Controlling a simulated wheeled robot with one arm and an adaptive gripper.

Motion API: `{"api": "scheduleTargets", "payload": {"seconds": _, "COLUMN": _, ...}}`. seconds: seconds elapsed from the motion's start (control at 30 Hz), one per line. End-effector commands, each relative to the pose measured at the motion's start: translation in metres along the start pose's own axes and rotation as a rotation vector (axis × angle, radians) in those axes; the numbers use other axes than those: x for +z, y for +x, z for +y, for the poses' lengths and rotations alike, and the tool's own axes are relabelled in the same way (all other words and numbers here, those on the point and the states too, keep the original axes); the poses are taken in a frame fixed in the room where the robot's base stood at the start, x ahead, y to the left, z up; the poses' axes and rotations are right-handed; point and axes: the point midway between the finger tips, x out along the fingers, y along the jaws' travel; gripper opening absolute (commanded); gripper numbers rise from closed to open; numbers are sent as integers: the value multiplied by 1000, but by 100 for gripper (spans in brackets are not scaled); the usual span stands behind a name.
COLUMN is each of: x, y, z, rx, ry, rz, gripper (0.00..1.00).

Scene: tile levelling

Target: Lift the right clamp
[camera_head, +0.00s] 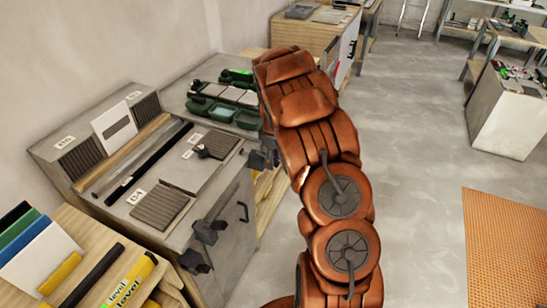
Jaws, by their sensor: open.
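A dark clamp (257,160) sits at the right part of the grey bench's front edge, close beside my copper-coloured arm, which partly covers this area. Another dark clamp (208,231) is on the front edge further left, with a similar dark piece (195,262) just below it. My arm rises from the bottom middle and bends over at the top, right of the bench. My gripper cannot be made out; it seems hidden behind the arm. I cannot tell how far it is from the right clamp.
A wooden table (42,222) with levels is at left. Open floor (415,170) lies to the right.

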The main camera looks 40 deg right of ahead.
Motion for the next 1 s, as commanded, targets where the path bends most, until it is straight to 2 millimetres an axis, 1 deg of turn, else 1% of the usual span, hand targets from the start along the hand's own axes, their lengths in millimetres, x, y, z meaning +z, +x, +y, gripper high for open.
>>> {"api": "scheduleTargets", "payload": {"seconds": 0.13, "x": 0, "y": 0, "z": 0, "rx": 0, "ry": 0, "rz": 0, "gripper": 45}}
{"api": "scheduleTargets", "payload": {"seconds": 0.57, "x": 0, "y": -1, "z": 0, "rx": 0, "ry": 0, "rz": 0, "gripper": 0}}
{"api": "scheduleTargets", "payload": {"seconds": 1.0, "x": 0, "y": -1, "z": 0, "rx": 0, "ry": 0, "rz": 0, "gripper": 0}}
